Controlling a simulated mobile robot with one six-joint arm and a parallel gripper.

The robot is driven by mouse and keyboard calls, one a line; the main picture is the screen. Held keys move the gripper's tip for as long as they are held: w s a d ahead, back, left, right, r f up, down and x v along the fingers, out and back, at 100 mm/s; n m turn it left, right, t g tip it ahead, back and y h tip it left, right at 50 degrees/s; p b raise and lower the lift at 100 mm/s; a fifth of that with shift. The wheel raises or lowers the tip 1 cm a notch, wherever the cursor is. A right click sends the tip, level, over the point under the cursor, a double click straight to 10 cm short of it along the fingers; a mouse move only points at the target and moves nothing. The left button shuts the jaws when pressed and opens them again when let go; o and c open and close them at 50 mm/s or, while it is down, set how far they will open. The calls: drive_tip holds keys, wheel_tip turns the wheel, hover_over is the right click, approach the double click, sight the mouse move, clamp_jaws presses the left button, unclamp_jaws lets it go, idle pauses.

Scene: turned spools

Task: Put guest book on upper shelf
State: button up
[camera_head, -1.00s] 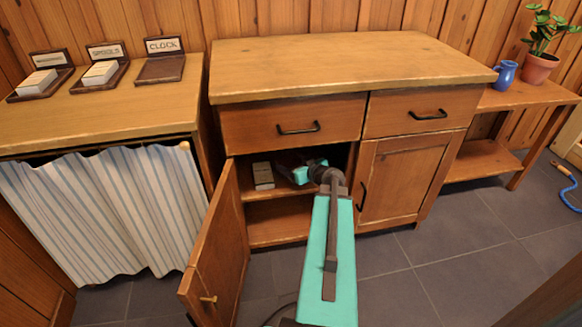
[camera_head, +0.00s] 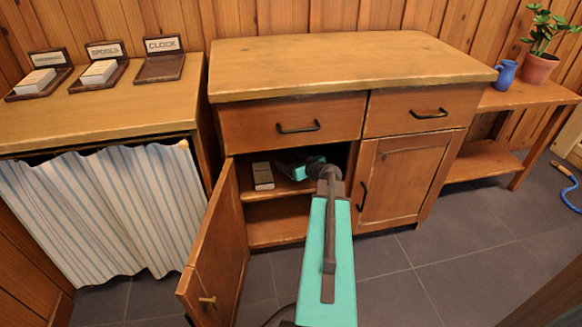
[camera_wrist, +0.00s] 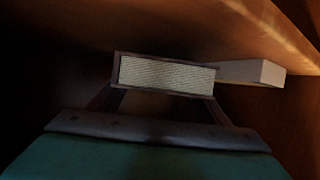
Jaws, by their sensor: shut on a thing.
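The book (camera_wrist: 165,75) has dark covers and a pale page edge that faces the wrist camera. My gripper (camera_wrist: 163,88) is shut on it, with a dark finger at each side. In the head view my gripper (camera_head: 292,166) is inside the open left compartment of the cabinet, above the upper shelf (camera_head: 285,194); the book is mostly hidden there. In the wrist view the book is close to a lit wooden board (camera_wrist: 215,30); I cannot tell whether they touch.
A pale box (camera_head: 263,176) is on the shelf left of my gripper; it also shows beside the book in the wrist view (camera_wrist: 255,73). The cabinet door (camera_head: 215,250) stands open at the left. The lower space looks empty.

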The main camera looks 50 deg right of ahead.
drive_tip(key=shift+f, duration=0.95)
drive_tip(key=shift+f+b, duration=0.15)
drive_tip(key=shift+b, duration=0.25)
drive_tip(key=o, duration=1.2)
drive_tip(key=shift+o, duration=0.2)
drive_tip(key=shift+r+p, duration=0.2)
drive_tip(key=shift+p, duration=0.1)
drive_tip(key=shift+p+v, duration=0.95)
drive_tip(key=shift+v, duration=5)
drive_tip(key=shift+f, duration=0.1)
